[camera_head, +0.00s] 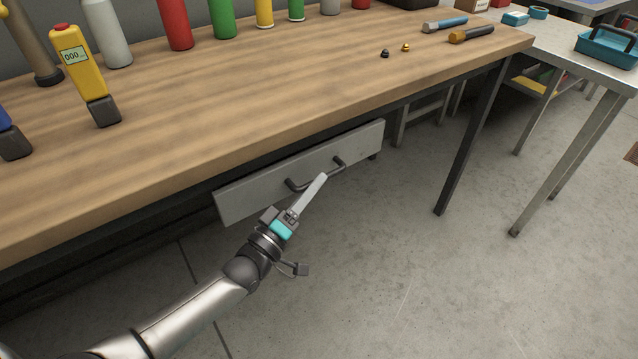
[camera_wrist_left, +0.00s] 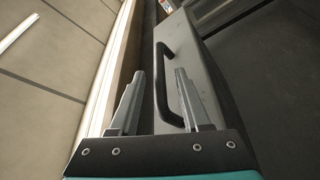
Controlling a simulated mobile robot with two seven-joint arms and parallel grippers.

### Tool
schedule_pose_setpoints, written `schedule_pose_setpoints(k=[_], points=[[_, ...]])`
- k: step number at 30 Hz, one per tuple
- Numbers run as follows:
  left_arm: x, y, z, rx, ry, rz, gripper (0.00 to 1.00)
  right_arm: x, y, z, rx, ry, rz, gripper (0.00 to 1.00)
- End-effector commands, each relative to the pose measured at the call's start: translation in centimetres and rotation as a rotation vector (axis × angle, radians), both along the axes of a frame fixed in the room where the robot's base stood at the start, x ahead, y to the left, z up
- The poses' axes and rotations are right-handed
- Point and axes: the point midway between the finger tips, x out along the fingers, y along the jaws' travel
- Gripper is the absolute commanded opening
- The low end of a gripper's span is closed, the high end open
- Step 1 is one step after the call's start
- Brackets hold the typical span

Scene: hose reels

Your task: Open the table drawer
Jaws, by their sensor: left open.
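The table drawer (camera_head: 258,189) is a grey panel under the front edge of the wooden table (camera_head: 230,110). Its dark bar handle (camera_head: 337,163) is partly hidden by my left gripper (camera_head: 322,177) in the head view. In the left wrist view, the drawer front (camera_wrist_left: 197,80) carries the handle (camera_wrist_left: 162,75). The fingers of my left gripper (camera_wrist_left: 156,78) are open, one on each side of the handle's line, with the handle nearer the right finger. I cannot tell whether either finger touches it. My right gripper is not in view.
On the tabletop stand a yellow meter (camera_head: 80,62), several coloured cylinders such as a red one (camera_head: 174,25), and two hand tools (camera_head: 470,34). A table leg (camera_head: 472,140) stands right of the drawer. The floor (camera_head: 400,270) in front is clear.

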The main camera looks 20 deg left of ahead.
Motion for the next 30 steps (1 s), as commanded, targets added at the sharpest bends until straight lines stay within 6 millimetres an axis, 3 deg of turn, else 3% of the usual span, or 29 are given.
schedule_pose_setpoints(k=[6,18,30], points=[[1.9,-0.6,0.4,0.000,-0.001,-0.001,0.47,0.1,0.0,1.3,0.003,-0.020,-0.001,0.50],[2.3,-0.8,0.5,0.000,0.001,0.001,0.46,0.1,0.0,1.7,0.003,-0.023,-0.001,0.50],[2.3,-0.8,0.5,0.000,0.001,0.001,0.01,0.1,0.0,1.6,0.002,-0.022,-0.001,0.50]])
